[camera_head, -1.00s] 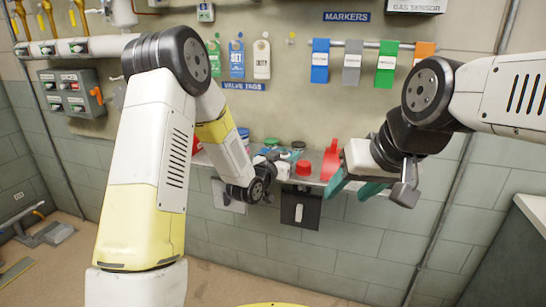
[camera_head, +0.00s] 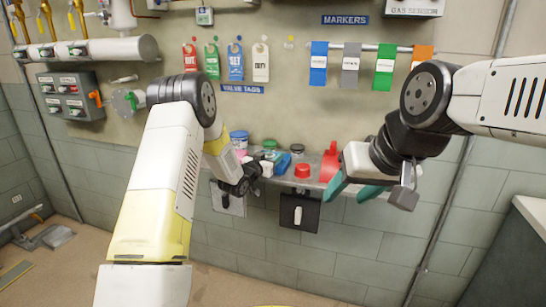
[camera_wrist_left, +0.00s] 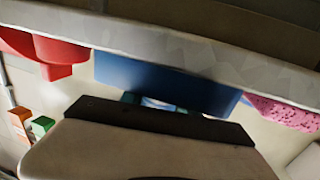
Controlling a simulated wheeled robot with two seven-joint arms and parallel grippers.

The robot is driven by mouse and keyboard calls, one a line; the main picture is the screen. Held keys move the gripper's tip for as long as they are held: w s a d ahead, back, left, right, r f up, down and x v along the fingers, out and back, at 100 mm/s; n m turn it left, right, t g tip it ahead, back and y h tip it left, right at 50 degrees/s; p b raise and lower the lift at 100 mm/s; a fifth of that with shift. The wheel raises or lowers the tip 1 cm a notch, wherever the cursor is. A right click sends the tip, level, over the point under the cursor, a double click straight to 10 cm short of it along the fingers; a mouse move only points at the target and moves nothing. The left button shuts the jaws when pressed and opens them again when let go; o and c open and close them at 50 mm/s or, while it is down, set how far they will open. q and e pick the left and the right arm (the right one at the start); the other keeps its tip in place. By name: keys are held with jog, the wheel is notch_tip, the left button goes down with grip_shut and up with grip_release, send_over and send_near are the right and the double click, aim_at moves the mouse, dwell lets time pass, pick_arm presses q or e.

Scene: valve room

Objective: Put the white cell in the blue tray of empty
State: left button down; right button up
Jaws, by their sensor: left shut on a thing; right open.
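The blue tray (camera_head: 283,163) sits on the wall shelf, left of a red cup. It also shows large in the left wrist view (camera_wrist_left: 165,82). My left gripper (camera_head: 267,168) is at the tray's left side in the head view. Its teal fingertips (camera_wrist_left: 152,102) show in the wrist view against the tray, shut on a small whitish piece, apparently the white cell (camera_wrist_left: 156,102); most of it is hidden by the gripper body. I cannot tell whether the cell touches the tray. My right gripper (camera_head: 353,188) is open and empty in front of the shelf's right part.
On the shelf (camera_head: 318,183) stand a red cup (camera_head: 303,170), a red upright holder (camera_head: 330,162), a dark-lidded jar (camera_head: 297,151) and a blue-lidded jar (camera_head: 239,139). A pink thing (camera_wrist_left: 280,112) lies beside the tray. A black box (camera_head: 299,212) hangs below the shelf.

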pick_arm(q)
jog(key=shift+f, duration=0.1)
jog(key=c, duration=0.9)
grip_release()
